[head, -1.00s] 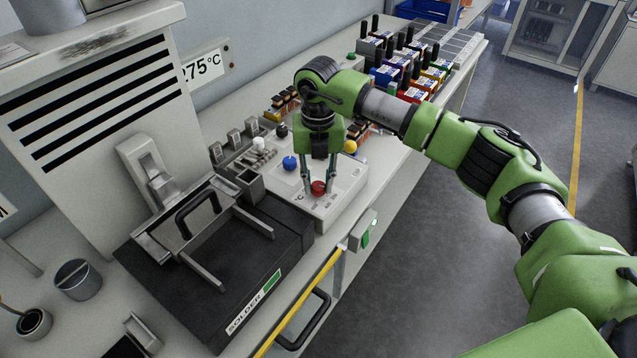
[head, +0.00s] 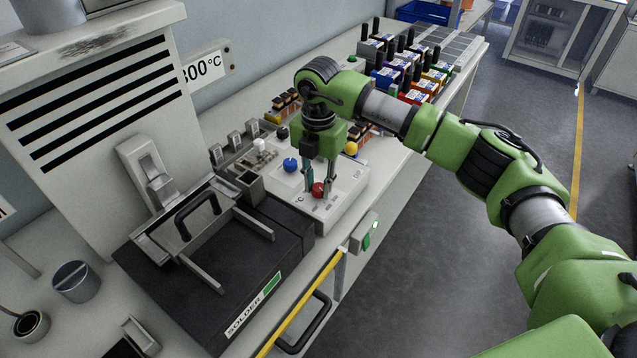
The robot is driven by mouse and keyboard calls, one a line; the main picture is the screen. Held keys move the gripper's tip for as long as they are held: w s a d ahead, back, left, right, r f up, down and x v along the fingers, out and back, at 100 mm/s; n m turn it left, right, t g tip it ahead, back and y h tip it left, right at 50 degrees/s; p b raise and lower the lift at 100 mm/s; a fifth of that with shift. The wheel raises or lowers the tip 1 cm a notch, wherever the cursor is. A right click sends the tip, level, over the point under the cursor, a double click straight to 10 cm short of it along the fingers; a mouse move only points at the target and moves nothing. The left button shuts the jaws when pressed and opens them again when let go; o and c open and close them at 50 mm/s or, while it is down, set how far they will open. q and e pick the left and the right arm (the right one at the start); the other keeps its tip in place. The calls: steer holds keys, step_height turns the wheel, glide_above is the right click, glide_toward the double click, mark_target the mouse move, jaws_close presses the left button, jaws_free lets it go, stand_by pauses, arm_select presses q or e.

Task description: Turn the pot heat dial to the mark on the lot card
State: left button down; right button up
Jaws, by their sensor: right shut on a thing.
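The red dial knob (head: 318,190) sits on the white control box (head: 345,207), with small °C markings beside it that are too small to read fully. My right gripper (head: 319,188) points down over the box, its two fingers shut on the red knob. Blue (head: 290,165) and yellow (head: 350,148) knobs are nearby. I cannot make out a lot card. My left gripper is not in view.
The black solder pot unit (head: 210,265) with a handled lid stands left of the control box. A green switch (head: 365,235) is on the bench front. The floor at right is clear.

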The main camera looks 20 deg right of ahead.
mark_target(319, 188)
steer(key=shift+w+r, duration=0.1)
steer(key=shift+r, duration=0.05)
steer(key=o, duration=1.1)
step_height(319, 188, up, 12)
stand_by(0.3)
